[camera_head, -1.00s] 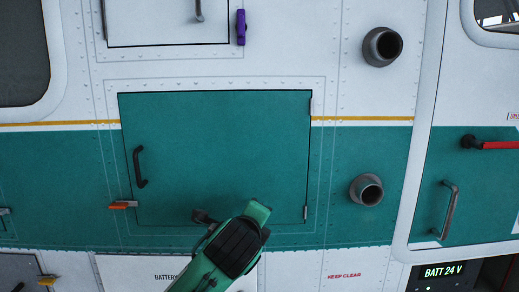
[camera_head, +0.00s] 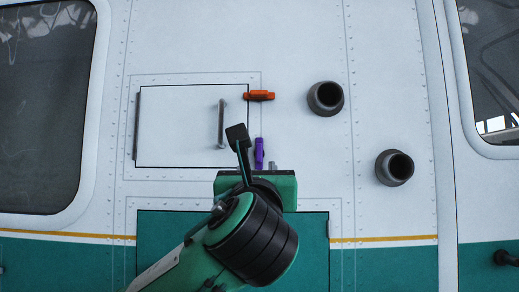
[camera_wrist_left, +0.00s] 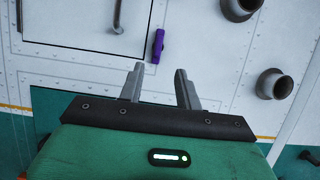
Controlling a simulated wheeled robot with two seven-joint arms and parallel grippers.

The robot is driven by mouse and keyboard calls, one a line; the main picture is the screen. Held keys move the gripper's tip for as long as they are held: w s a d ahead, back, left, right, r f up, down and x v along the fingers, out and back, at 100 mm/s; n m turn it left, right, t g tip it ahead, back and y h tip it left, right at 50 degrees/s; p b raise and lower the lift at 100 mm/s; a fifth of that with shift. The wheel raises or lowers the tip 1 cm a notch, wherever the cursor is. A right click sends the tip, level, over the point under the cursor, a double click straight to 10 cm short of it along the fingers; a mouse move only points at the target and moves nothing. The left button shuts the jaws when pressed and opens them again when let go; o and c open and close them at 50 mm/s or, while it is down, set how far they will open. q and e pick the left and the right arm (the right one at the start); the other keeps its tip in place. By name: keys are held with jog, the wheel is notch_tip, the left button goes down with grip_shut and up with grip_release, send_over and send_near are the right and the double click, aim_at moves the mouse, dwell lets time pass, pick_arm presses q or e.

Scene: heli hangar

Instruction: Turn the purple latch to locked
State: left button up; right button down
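The purple latch (camera_head: 259,152) is upright on the white wall, just right of the lower right edge of the small white panel (camera_head: 180,125). My left gripper (camera_head: 271,166) is just below it in the head view, and the gripper body may hide the latch's lower end. In the left wrist view the purple latch (camera_wrist_left: 158,46) shows whole, beyond the fingertips and between their lines. The two fingers of my left gripper (camera_wrist_left: 160,70) are apart with nothing between them. My right gripper is in neither view.
An orange latch (camera_head: 260,95) lies level across the panel's upper right edge. The panel has a grey handle (camera_head: 222,124). Two dark round pipes stick out to the right, an upper one (camera_head: 326,98) and a lower one (camera_head: 394,167). A green door (camera_head: 170,250) is below.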

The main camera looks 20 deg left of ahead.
aim_at(259, 147)
pick_arm(q)
jog(key=p+x, duration=0.2)
jog(key=x, duration=0.2)
jog(key=p+x, duration=0.3)
jog(key=x, duration=0.1)
jog(key=p+x, duration=0.2)
jog(key=x, duration=0.2)
jog(key=shift+r, duration=0.35)
jog(key=shift+p+x, duration=0.6)
jog(key=shift+x, duration=0.25)
jog(key=shift+f, duration=0.15)
grip_shut()
